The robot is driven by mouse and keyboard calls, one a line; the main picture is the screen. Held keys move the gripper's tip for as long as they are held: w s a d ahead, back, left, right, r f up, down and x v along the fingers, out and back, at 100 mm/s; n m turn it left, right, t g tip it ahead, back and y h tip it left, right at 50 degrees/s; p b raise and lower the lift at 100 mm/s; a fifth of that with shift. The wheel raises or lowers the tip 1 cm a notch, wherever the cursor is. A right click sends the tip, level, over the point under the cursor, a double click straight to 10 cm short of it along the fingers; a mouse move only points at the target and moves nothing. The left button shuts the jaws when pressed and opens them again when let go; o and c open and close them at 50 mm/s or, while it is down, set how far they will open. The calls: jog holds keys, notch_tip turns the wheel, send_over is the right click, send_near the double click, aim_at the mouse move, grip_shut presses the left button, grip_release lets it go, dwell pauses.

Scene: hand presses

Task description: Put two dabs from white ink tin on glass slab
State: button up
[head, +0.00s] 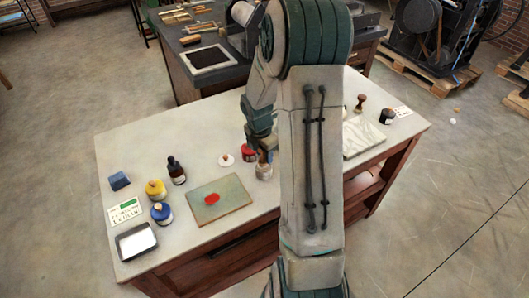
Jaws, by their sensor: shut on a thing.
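The glass slab (235,192), a greenish sheet with a brownish edge, lies near the table's front edge and bears one red dab (211,199). No white dab shows on it. My gripper (264,150) is low over the table, right of the slab's far corner, partly hidden by my arm. It is shut on a small tan-topped thing with a pale grey lower part (264,172); I cannot tell exactly what it is. A small white round thing with a brownish knob (226,160) lies left of the gripper. I cannot tell which thing is the white ink tin.
A red tin (248,153) stands close beside my gripper. Yellow (156,190) and blue (161,214) tins, a dark dropper bottle (176,171), a blue block (119,181), a card (125,211) and a tray (136,241) stand left. A black tin (387,116) is right.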

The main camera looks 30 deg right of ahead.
jog(key=shift+r+p, duration=1.95)
jog(key=shift+r, duration=0.5)
